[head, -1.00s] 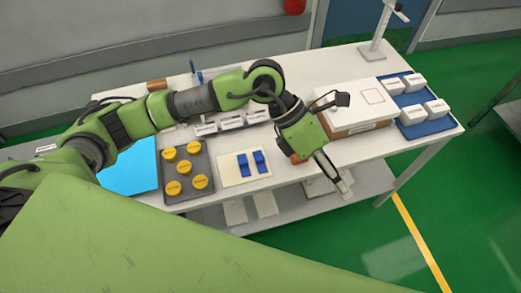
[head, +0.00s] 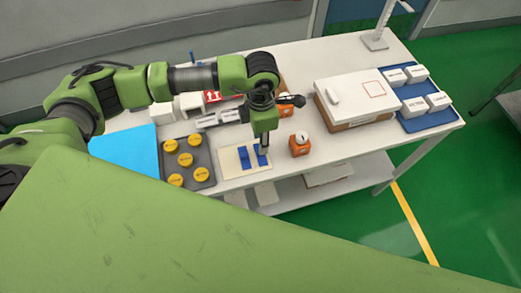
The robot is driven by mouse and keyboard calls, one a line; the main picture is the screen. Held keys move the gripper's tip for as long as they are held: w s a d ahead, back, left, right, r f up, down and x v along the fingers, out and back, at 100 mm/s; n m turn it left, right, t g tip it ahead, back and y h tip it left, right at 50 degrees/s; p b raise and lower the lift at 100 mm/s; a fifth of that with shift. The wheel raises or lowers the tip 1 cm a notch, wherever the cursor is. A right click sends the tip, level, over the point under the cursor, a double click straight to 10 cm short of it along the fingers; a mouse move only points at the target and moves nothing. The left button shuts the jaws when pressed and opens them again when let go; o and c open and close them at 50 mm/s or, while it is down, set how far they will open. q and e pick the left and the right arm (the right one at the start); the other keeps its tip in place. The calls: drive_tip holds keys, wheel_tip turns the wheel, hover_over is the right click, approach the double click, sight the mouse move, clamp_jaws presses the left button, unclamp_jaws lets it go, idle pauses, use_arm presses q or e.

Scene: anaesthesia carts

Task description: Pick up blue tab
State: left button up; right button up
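Two blue tabs stand on a cream board on the white table. The left blue tab (head: 244,157) is in clear view. The right blue tab (head: 262,159) is partly hidden by my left gripper (head: 262,146), which points down directly over it. The cream board (head: 229,165) shows around both tabs. The gripper's fingers are small and seen edge-on, so I cannot tell whether they are open or touching the tab. My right gripper is not in view.
A grey tray (head: 199,183) with several yellow caps lies left of the board, beside a light blue mat (head: 125,155). An orange item with a white top (head: 299,145) stands close on the right. A white box (head: 355,95) and a blue tray (head: 429,125) are farther right.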

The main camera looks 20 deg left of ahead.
use_arm(q)
drive_tip(key=shift+f, duration=0.25)
wheel_tip(320, 180, down, 4)
drive_tip(key=shift+s+f+p, duration=0.1)
drive_tip(key=shift+f+p, duration=0.05)
drive_tip(key=shift+p, duration=1.1)
drive_tip(key=shift+f, duration=0.3)
drive_tip(key=c, duration=0.9)
